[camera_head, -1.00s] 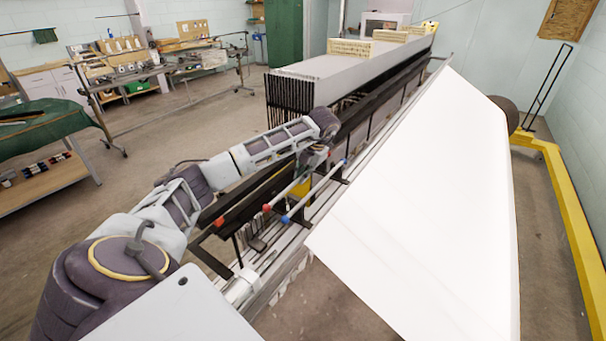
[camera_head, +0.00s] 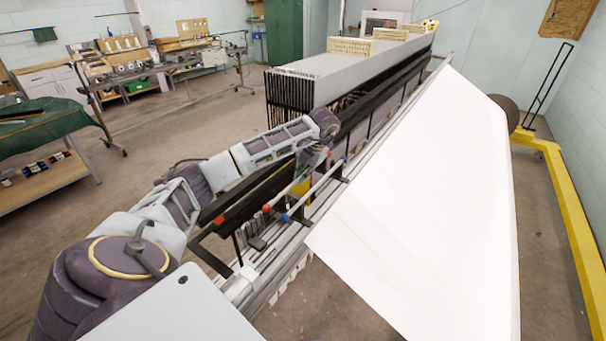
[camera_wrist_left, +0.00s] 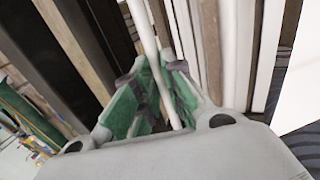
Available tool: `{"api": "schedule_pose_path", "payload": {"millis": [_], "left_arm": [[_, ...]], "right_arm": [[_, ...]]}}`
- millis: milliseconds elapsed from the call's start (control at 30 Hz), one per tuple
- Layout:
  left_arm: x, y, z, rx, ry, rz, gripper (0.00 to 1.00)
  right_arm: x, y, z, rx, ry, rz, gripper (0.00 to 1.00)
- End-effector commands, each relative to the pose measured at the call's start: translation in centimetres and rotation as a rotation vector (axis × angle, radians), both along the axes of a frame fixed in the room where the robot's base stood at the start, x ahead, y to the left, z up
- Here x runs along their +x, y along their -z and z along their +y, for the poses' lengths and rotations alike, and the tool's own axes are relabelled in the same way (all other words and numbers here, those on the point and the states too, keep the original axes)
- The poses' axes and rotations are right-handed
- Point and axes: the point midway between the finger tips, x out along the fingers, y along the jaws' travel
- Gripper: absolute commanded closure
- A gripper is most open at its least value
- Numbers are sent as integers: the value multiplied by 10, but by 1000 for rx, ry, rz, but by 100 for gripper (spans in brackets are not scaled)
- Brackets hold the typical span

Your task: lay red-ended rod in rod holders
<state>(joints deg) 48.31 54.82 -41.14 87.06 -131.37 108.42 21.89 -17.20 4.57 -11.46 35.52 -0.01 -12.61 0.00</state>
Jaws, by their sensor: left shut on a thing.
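The red-ended rod (camera_head: 280,198) is a thin pale rod with a red tip at its near end, beside the long machine in the head view. My left gripper (camera_head: 308,170) reaches down over its far part, small and partly hidden there. In the left wrist view the green fingers of my left gripper (camera_wrist_left: 155,90) are closed around a white rod (camera_wrist_left: 143,28). A blue-ended rod (camera_head: 316,187) lies just right of it, on dark brackets. Another red tip (camera_head: 219,220) shows further left. I cannot tell whether the held rod touches its holders. My right gripper is out of view.
The long grey-topped machine (camera_head: 345,75) runs away behind my arm. A large white sheet (camera_head: 420,200) slopes close to the right of the rods. A yellow frame (camera_head: 570,205) stands at the far right. Open floor lies to the left.

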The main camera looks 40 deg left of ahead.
Motion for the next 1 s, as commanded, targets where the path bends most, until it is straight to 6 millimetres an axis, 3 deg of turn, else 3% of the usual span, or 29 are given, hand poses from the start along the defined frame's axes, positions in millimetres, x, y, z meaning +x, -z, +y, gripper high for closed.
{"api": "schedule_pose_path", "payload": {"millis": [300, 333, 500, 1000], "left_arm": [[0, 2, 0, 0, 0, 0, 100], [0, 2, 0, 0, 0, 0, 85], [0, 2, 0, 0, 0, 0, 63], [1, -4, -2, 0, 0, -1, 63]], "right_arm": [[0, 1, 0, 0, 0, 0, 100], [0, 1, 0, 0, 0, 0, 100], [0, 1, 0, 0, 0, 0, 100], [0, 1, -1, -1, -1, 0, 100]]}}
